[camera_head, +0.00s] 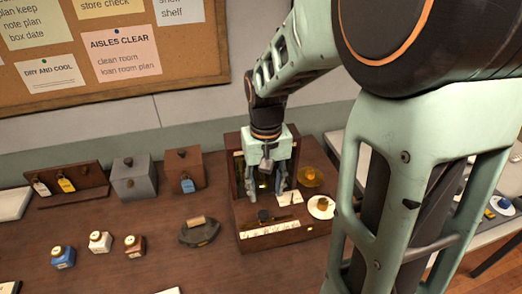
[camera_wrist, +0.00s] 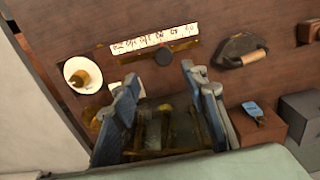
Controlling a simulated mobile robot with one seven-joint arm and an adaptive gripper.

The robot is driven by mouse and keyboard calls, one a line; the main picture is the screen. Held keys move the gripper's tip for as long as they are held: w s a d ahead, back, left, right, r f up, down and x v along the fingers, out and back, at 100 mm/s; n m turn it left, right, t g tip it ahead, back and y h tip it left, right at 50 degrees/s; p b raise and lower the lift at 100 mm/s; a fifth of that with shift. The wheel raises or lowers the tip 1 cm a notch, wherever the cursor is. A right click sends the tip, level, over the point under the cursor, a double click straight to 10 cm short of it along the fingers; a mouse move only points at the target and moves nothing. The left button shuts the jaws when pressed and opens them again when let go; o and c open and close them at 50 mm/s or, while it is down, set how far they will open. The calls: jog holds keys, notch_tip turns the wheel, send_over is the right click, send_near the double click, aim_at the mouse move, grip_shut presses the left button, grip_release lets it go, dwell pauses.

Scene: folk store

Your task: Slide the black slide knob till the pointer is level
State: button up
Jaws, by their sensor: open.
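The black slide knob (camera_head: 263,215) sits on a rail behind a white marked strip (camera_head: 270,230) at the front of a wooden weighing device (camera_head: 240,170). In the wrist view the knob (camera_wrist: 166,57) is dark and round, close to the strip (camera_wrist: 153,40). My gripper (camera_head: 264,197) points down inside the device, behind the knob and apart from it. Its fingers (camera_wrist: 168,100) are spread, with brass-coloured bars visible between them and nothing held. I cannot make out the pointer or its tilt. A white dish with a brass weight (camera_head: 322,206) is at the device's right.
A dark iron-like block with a wooden handle (camera_head: 199,232) lies left of the device. Several small bottles (camera_head: 100,241) stand farther left. A grey box (camera_head: 133,178) and a brown box (camera_head: 185,172) stand behind. The table front near the block is clear.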

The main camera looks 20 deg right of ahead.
aim_at(263, 213)
jog(key=shift+a+f+b, duration=0.35)
jog(key=shift+f+b, duration=0.15)
jog(key=shift+f, duration=0.05)
notch_tip(263, 213, down, 9)
jog(key=b, duration=0.7)
jog(key=shift+r, duration=0.2)
jog(key=shift+f, duration=0.1)
jog(key=shift+c, duration=0.5)
jog(key=c, duration=0.7)
jog(key=shift+c, duration=0.2)
